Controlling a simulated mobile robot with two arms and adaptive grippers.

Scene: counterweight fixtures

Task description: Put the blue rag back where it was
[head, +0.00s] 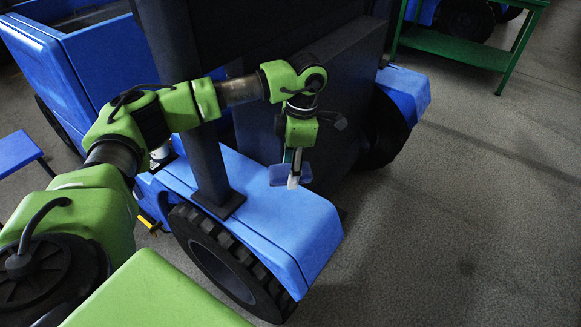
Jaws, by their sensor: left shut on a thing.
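The blue rag (279,176) is a small flat blue piece in the head view. My left gripper (293,181) points down and is shut on it, with rag showing on both sides of the fingers. The rag appears over the far end of the blue fender (262,208) of a vehicle. I cannot tell whether it touches the fender or hangs above it. My right gripper is not in view.
A black tyre (215,262) sits under the fender, and a dark post (207,160) rises from it. A large dark panel (335,100) stands behind the gripper. A green metal table (462,50) is at the back right. Grey floor (470,210) is clear on the right.

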